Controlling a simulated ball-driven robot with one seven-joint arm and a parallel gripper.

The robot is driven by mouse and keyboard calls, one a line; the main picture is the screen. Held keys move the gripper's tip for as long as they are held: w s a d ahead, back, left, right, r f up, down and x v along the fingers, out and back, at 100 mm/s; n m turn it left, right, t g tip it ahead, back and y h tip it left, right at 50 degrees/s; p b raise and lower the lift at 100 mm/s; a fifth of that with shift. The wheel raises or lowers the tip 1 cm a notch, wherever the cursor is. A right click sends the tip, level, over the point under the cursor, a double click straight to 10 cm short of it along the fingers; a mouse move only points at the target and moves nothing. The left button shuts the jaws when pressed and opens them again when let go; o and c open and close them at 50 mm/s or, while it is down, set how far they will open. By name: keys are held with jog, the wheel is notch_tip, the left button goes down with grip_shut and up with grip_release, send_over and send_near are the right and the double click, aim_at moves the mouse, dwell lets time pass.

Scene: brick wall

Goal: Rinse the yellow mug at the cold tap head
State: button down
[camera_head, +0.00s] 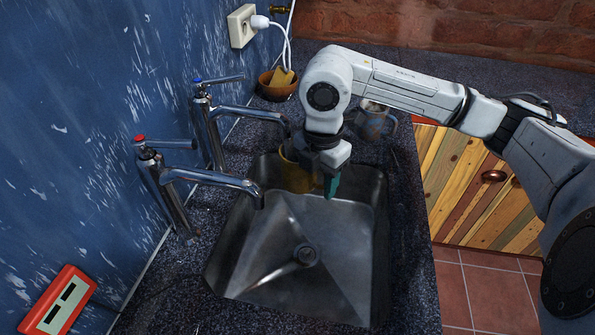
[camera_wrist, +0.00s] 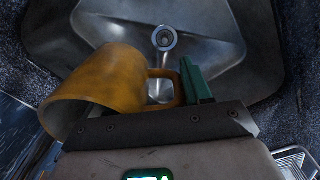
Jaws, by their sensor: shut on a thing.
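The yellow mug (camera_head: 297,175) is over the back of the metal sink (camera_head: 310,215), partly hidden by my gripper in the head view. In the wrist view the mug (camera_wrist: 100,85) is tilted, its open end toward the lower left and its handle beside my green fingers (camera_wrist: 193,80). My gripper (camera_head: 331,185) is shut on the mug at the handle. The cold tap (camera_head: 245,113), marked blue, reaches over the sink's back edge. Its spout end is close above the mug in the head view; I cannot tell their exact alignment. No water shows.
The red-marked tap (camera_head: 215,181) reaches over the sink in front of the cold tap. A wooden bowl (camera_head: 277,90) and a worn grey-blue mug (camera_head: 374,124) stand behind the sink. A red device (camera_head: 61,300) is at lower left. The basin around the drain (camera_head: 305,255) is clear.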

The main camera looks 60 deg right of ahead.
jog(key=shift+w+a, duration=0.2)
jog(key=shift+a, duration=0.25)
jog(key=shift+d, duration=0.15)
jog(key=shift+s+d+b, duration=0.25)
jog(key=shift+d+b, duration=0.15)
jog(key=shift+b, duration=0.1)
jog(key=s+a+b, duration=0.2)
jog(key=s+a, duration=0.1)
jog(key=s, duration=0.4)
jog(key=shift+a, duration=0.3)
dwell(0.5)
jog(key=shift+s, duration=0.15)
dwell(1.0)
jog(key=s+a+r, duration=0.2)
jog(key=s+r, duration=0.2)
jog(key=shift+s+p, duration=0.2)
jog(key=shift+p, duration=0.25)
